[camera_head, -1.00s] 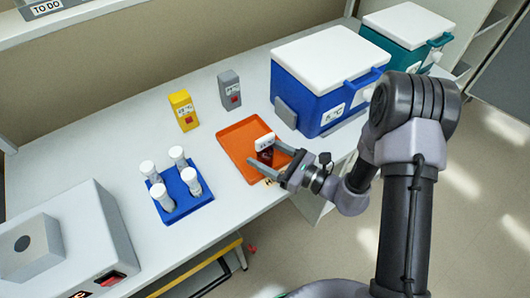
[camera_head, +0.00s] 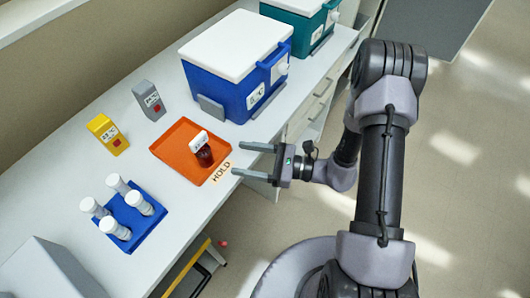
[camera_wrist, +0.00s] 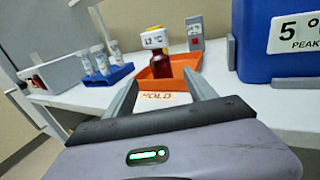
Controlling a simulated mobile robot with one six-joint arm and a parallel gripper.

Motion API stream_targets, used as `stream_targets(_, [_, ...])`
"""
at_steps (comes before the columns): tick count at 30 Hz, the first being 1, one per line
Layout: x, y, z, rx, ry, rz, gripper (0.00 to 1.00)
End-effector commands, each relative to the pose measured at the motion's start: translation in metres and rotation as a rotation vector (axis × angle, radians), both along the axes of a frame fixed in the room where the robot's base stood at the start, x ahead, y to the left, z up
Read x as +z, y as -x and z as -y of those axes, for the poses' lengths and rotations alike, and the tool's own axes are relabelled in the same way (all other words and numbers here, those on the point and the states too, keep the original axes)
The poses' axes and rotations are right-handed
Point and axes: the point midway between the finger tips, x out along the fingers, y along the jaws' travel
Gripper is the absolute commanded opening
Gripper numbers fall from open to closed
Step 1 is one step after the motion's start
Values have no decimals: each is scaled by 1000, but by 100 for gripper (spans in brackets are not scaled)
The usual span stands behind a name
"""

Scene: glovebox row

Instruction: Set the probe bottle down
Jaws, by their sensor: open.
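The probe bottle (camera_head: 205,156) is dark red with a white tag. It stands upright on the orange tray (camera_head: 172,148), near the tray's right side. In the wrist view the bottle (camera_wrist: 182,66) stands beyond my fingertips, and its white tag reads 12 °C. My gripper (camera_head: 238,159) is open and empty, to the right of the bottle and apart from it, near the table's front edge. It also shows in the wrist view (camera_wrist: 160,92), with a finger on each side of the view of the bottle.
A HOLD label (camera_head: 221,172) lies at the tray's front edge. A blue cooler (camera_head: 240,85) stands behind right. A blue rack (camera_head: 140,222) with several white-capped tubes is at left. A yellow device (camera_head: 107,133) and a grey device (camera_head: 149,99) stand at the back.

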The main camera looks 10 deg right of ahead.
Motion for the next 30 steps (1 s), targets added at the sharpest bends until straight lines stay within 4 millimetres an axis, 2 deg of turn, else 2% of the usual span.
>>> stream_targets(2, [8, 2, -2, 28, 12, 19, 65])
stream_targets(5, [45, 19, -12, 173, 90, 114, 65])
stream_targets(6, [65, 33, -16, 262, 151, 173, 65])
stream_targets(9, [105, 77, -17, 498, 369, 342, 65])
stream_targets(12, [129, 116, 2, 682, 664, 531, 65])
stream_targets(15, [149, 137, 35, 778, 1014, 740, 65])
stream_targets(18, [173, 141, 69, 772, 1332, 929, 65])
stream_targets(21, [197, 140, 93, 718, 1551, 1062, 65])
stream_targets(25, [214, 138, 106, 668, 1679, 1141, 65])
stream_targets(30, [215, 138, 107, 663, 1691, 1147, 65])
